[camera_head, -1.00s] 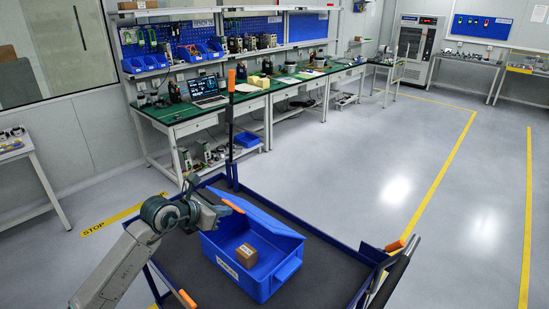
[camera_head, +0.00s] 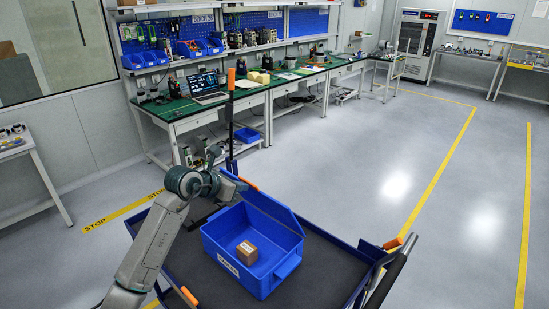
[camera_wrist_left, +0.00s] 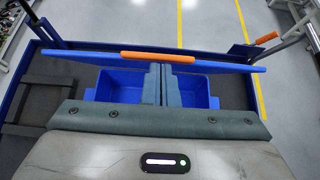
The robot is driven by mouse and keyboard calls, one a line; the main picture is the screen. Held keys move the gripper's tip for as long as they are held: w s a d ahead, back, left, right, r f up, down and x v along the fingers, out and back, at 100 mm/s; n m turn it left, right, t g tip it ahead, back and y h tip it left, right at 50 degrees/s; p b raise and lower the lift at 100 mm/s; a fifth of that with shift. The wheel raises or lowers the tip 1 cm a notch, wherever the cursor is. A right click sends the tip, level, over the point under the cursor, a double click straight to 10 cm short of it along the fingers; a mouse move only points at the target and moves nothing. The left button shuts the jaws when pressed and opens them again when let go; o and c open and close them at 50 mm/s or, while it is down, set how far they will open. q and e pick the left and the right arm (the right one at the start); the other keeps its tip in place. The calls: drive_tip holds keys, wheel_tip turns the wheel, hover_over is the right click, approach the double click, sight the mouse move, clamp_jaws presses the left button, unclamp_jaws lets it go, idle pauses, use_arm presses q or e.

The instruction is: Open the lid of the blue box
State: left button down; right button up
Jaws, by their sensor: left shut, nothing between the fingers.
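The blue box (camera_head: 235,260) sits on the dark cart top with its inside in view. Its blue lid (camera_head: 275,215) stands raised steeply along the far side. An orange handle (camera_head: 248,184) is on the lid's upper edge. A small brown carton (camera_head: 247,253) lies inside the box. My left gripper (camera_head: 236,184) is shut and empty, close to the handle at the lid's upper left. In the left wrist view the shut fingers (camera_wrist_left: 161,82) point at the lid (camera_wrist_left: 100,58) just below the orange handle (camera_wrist_left: 158,57); contact is unclear. My right gripper is not in view.
The cart (camera_head: 320,285) has raised blue rims and a push handle (camera_head: 390,275) at the right. A dark post (camera_head: 231,120) rises behind the box. The cart top to the box's right is clear. A green workbench (camera_head: 200,110) stands farther back.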

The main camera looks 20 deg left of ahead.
use_arm(q)
drive_tip(key=shift+w+d+r+p, duration=0.1)
drive_tip(key=shift+w+d+r, duration=0.3)
drive_tip(key=shift+w, duration=0.5)
drive_tip(key=shift+w+d+r+p, duration=0.1)
drive_tip(key=shift+w+d+r, duration=0.25)
drive_tip(key=shift+w, duration=0.5)
drive_tip(key=shift+w+d+r+p, duration=0.1)
drive_tip(key=shift+w+d+r, duration=0.3)
drive_tip(key=shift+w, duration=0.5)
drive_tip(key=w+d+b, duration=0.1)
drive_tip(key=w+d, duration=0.2)
drive_tip(key=w, duration=0.5)
drive_tip(key=shift+w+d+g, duration=0.15)
drive_tip(key=shift+g, duration=0.25)
drive_tip(key=shift+r, duration=0.1)
drive_tip(key=v, duration=0.1)
drive_tip(key=p+v, duration=0.1)
drive_tip(key=v, duration=0.1)
drive_tip(key=f+p+v, duration=0.1)
drive_tip(key=v, duration=0.1)
drive_tip(key=shift+s, duration=0.5)
